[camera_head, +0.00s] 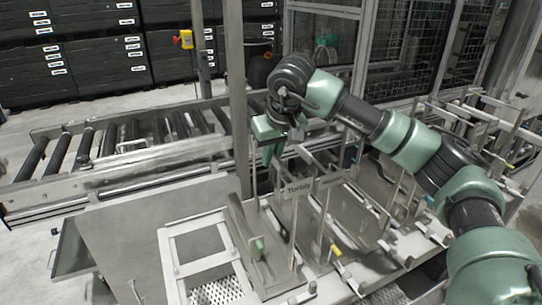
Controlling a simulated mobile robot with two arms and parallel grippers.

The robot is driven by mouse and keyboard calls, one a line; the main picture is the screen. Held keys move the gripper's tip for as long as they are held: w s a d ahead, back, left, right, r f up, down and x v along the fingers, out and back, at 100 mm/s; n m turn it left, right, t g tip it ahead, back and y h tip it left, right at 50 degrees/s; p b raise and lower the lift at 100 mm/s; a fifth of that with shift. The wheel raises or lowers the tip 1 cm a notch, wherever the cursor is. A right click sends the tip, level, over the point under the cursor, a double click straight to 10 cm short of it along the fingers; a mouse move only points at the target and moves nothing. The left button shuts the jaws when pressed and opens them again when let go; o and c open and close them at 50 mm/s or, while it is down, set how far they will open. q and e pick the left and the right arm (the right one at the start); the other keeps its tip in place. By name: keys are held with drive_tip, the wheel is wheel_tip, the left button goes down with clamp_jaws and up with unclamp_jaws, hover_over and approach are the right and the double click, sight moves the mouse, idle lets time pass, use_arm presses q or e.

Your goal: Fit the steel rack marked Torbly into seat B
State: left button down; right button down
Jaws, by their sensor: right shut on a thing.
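My right gripper (269,153) comes in from the right and points down. It is shut on the upper part of the steel rack marked Torbly, whose name plate (298,189) shows just below and to the right of the jaws. The rack has thin upright posts and stands out over the grey metal fixture; whether its base touches the fixture is hard to tell. The jaws' contact point is partly hidden. An open square frame with a perforated floor (217,291) is at the fixture's front left. No seat letter is readable. My left gripper is out of view.
A roller conveyor (100,140) runs behind on the left, with a steel post (236,80) close to my right gripper. More upright racks (400,190) stand to the right. Dark stacked crates (90,75) and a mesh fence (405,60) are at the back.

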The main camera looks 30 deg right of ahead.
drive_tip(key=shift+f, duration=0.2)
idle(0.5)
drive_tip(key=c, duration=1.5)
unclamp_jaws()
drive_tip(key=shift+c, duration=0.2)
drive_tip(key=shift+o, duration=0.4)
drive_tip(key=shift+s, duration=0.1)
drive_tip(key=shift+f, duration=0.2)
drive_tip(key=b+v, duration=0.2)
drive_tip(key=v, duration=0.6)
drive_tip(key=shift+r, duration=0.15)
